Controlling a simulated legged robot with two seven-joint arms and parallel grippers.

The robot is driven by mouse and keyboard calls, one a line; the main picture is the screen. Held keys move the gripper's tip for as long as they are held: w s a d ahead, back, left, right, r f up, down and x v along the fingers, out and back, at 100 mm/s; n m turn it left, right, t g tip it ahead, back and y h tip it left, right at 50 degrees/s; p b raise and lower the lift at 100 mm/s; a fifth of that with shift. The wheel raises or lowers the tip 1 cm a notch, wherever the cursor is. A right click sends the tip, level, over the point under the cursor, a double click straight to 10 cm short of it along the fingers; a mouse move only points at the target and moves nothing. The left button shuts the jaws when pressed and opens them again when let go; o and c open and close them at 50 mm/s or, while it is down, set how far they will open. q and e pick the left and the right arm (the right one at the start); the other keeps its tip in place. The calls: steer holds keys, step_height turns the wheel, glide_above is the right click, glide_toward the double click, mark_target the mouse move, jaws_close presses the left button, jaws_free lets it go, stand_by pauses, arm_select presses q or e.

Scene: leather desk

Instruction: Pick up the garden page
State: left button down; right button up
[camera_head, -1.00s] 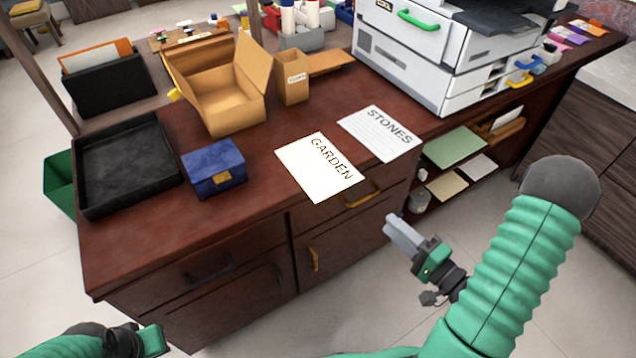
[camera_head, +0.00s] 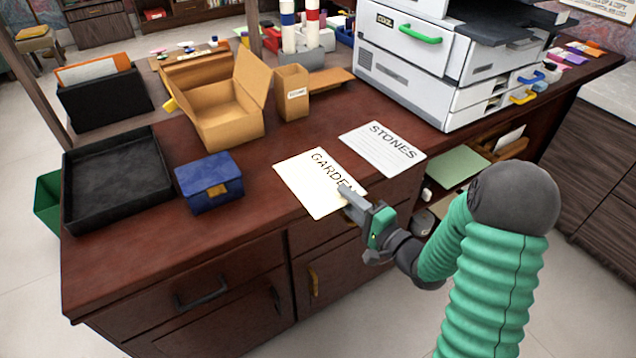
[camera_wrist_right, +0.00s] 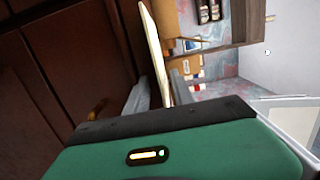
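The garden page (camera_head: 311,178) is a cream sheet lettered GARDEN, lying flat on the desk at its front edge. My right gripper (camera_head: 347,197) is at the page's near right corner, in front of the desk edge, and covers the end of the word. In the right wrist view the page (camera_wrist_right: 155,48) shows nearly edge-on, between the two grey fingers of the right gripper (camera_wrist_right: 160,92). The fingers stand apart, with a gap beside the sheet. My left gripper is out of view.
The STONES page (camera_head: 383,148) lies just right of the garden page. A blue box (camera_head: 209,180), a black tray (camera_head: 112,178) and an open cardboard box (camera_head: 226,122) stand to the left. A white printer (camera_head: 405,75) stands behind right. Drawers with handles are below.

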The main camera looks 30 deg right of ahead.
steer(key=shift+c, duration=0.3)
jaws_close()
steer(key=shift+s, duration=0.1)
steer(key=shift+r, duration=0.1)
